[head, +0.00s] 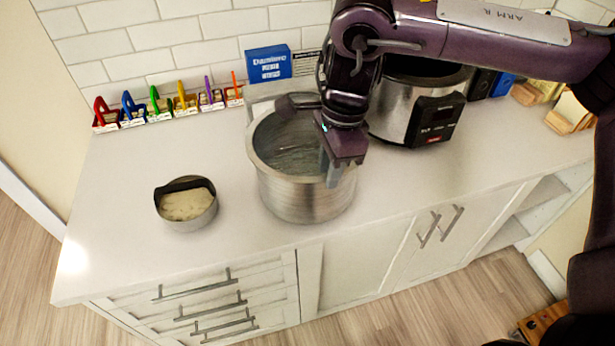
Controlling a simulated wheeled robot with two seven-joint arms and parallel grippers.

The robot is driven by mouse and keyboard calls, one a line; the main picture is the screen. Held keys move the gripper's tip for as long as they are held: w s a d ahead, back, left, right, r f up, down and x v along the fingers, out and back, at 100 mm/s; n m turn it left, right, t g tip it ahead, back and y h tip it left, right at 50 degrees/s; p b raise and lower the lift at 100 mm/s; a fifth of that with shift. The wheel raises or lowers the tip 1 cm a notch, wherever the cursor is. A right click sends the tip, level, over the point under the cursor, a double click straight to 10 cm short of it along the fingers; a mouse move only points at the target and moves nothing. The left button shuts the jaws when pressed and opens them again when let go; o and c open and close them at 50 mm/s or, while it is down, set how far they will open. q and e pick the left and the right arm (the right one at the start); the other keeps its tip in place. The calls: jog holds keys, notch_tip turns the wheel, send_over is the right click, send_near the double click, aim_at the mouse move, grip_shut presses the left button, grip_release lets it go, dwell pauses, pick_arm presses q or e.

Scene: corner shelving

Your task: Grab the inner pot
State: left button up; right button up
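The inner pot (290,192) is a large brushed-steel pot standing upright on the white counter, open at the top. My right gripper (330,168) is over its front right rim, pointing down. Its grey fingers overlap the rim and wall. I cannot tell whether they straddle the rim or are shut on it. The arm hides part of the pot's right and back. The cooker body (390,115), silver with a black control panel, stands behind to the right, partly hidden by my arm. My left gripper is not in view.
A small round tin (188,222) with pale contents stands left of the pot. Colored-handled items (158,105) line the wall. A blue box (268,64) stands at the back. Wooden-based items (568,115) are at far right. The counter's front left is clear.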

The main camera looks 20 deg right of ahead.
aim_at(324, 178)
jog(key=f, duration=0.2)
jog(key=shift+w+a+f, duration=0.25)
jog(key=shift+w+f, duration=0.1)
jog(key=shift+w, duration=0.05)
jog(key=shift+w+f, duration=0.1)
jog(key=shift+f, duration=0.2)
jog(key=shift+s, duration=0.25)
jog(key=shift+w, duration=0.15)
grip_shut()
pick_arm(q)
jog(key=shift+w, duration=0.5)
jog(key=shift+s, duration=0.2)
pick_arm(e)
jog(key=shift+r, duration=0.1)
